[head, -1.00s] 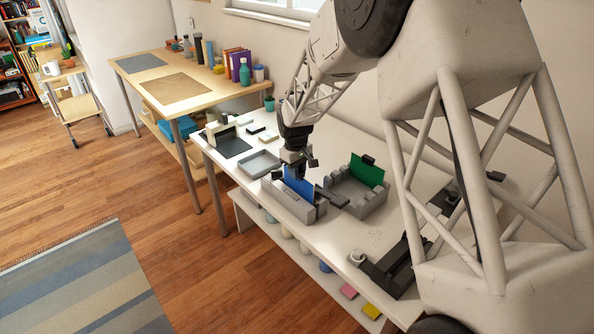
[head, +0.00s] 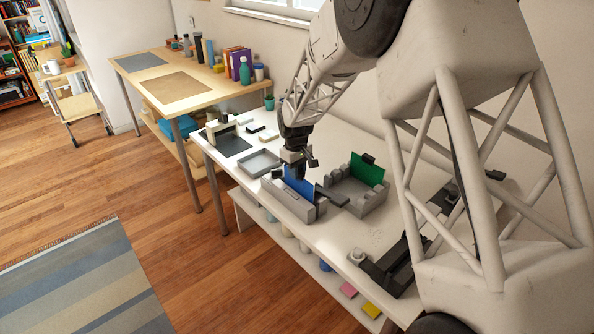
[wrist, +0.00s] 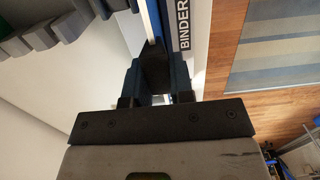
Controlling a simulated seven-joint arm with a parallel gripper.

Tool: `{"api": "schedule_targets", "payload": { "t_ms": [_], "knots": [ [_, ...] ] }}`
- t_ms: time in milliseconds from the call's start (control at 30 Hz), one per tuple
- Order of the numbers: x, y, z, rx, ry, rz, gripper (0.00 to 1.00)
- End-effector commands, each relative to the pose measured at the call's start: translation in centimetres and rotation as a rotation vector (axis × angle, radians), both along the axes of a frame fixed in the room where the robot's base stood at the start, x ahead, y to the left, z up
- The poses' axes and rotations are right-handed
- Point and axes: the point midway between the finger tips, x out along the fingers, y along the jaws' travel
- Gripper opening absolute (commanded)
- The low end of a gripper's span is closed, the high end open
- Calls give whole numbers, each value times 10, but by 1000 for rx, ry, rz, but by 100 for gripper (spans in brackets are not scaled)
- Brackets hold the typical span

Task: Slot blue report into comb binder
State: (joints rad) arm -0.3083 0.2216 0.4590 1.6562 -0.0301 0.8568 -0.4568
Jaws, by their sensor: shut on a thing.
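The blue report (head: 306,188) stands upright in the left grey comb-edged box, the comb binder (head: 290,204). Its lower part is hidden behind the binder's front wall, so I cannot tell how deep it sits. My gripper (head: 298,174) is shut on the report's upper edge, pointing down from above. In the wrist view the closed fingers (wrist: 155,72) are seen close to the binder's side (wrist: 187,32), which carries the word BINDER. The report shows there only as a thin edge-on strip.
A second grey notched box (head: 360,200) with a green report (head: 367,169) stands to the right. A shallow grey tray (head: 259,163) lies to the left. A dark device (head: 390,268) sits at the table's near right. The white table (head: 335,232) has some clear room between.

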Motion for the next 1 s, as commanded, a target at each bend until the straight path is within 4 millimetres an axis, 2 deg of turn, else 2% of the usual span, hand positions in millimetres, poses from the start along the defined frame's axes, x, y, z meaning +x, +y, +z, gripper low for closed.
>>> {"api": "schedule_targets", "payload": {
  "t_ms": [567, 600, 733, 767, 1000],
  "knots": [
    [0, 0, -3, 1, 1, 0, 0],
    [0, 0, -3, 1, 2, 0, 28],
    [0, 0, -2, 1, 1, 0, 48],
    [0, 0, -2, 1, 1, 0, 52],
    [0, 0, -2, 1, 1, 0, 52]
  ]
}}
